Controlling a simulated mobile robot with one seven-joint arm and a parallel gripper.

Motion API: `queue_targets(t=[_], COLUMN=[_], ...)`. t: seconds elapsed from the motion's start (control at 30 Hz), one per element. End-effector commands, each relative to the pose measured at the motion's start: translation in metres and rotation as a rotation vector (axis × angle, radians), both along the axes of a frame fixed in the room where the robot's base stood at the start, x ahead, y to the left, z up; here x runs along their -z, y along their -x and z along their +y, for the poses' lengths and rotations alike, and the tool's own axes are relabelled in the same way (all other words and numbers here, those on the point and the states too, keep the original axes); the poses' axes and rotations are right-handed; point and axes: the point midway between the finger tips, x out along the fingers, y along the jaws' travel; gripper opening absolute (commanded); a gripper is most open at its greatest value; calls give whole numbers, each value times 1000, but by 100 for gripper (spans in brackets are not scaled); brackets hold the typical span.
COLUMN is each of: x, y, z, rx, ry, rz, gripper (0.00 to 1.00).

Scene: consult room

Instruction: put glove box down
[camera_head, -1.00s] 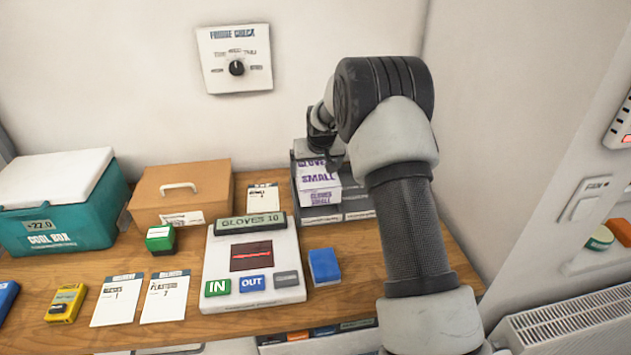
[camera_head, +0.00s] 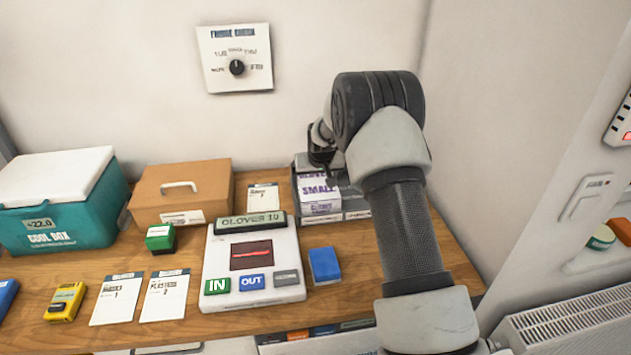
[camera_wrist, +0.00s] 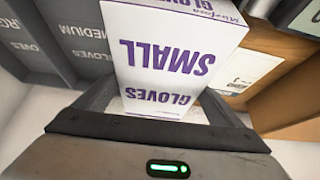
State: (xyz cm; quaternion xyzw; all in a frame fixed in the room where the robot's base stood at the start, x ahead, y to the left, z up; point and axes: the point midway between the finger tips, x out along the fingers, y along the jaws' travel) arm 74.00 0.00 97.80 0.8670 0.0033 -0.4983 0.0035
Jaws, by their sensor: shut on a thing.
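The glove box (camera_head: 318,205) is white with purple "SMALL" lettering, at the back right of the counter. It shows large in the wrist view (camera_wrist: 175,60), between my fingers. My gripper (camera_head: 322,160) reaches down onto it from above and is shut on it; in the wrist view a finger lies on each side of the box (camera_wrist: 155,105). A grey glove rack (camera_head: 357,205) with sections marked for sizes is at the box; the "MEDIUM" section (camera_wrist: 75,45) shows beside it. The box hides part of the rack, and I cannot tell whether its underside touches.
A scanner pad (camera_head: 225,262) reading "GLOVES 10" and a blue block (camera_head: 324,266) stand in front. A cardboard box (camera_head: 190,190), a teal cool box (camera_head: 80,222) and cards fill the left. Clear wood lies right of the rack, partly behind my arm.

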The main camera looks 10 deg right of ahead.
Motion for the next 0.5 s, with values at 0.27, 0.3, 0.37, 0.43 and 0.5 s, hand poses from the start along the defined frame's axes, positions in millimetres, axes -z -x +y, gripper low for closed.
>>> queue_targets(t=[0.27, 0.3, 0.37, 0.43, 0.5], x=[11, 11, 12, 13, 13], y=[4, 4, 4, 5, 5], z=[0, 0, 1, 1, 2], rx=[-1, -1, -1, -2, -3], ry=[1, 1, 0, 0, -1], rz=[13, 14, 16, 17, 18], gripper=[100, 100, 100, 100, 100])
